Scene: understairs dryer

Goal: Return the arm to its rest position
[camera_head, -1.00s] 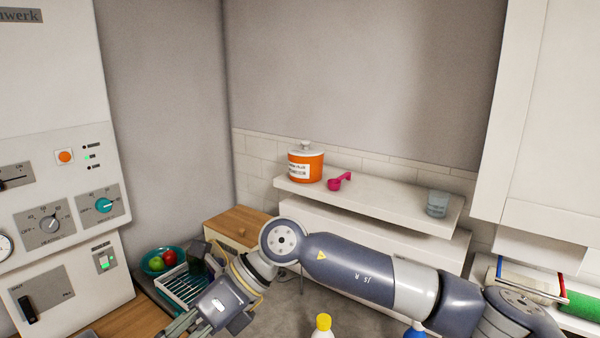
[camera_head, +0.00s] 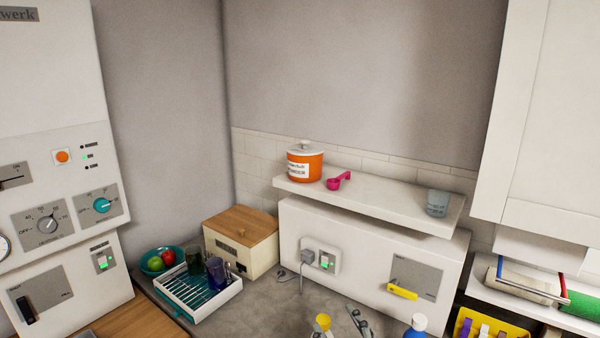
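The arm that reached across from the right is out of the view except for a small grey jointed piece (camera_head: 360,322) at the bottom edge. It looks like the finger end of my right gripper, beside a yellow-capped bottle (camera_head: 323,322). Too little shows to tell whether it is open or shut, or whether it touches the bottle. My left gripper is not in view.
A dish rack (camera_head: 200,295) with dark cups, a fruit bowl (camera_head: 160,262) and a wooden-lidded box (camera_head: 240,240) stand on the left. A shelf (camera_head: 370,205) holds an orange canister (camera_head: 305,165), pink scoop (camera_head: 339,181) and cup (camera_head: 437,203).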

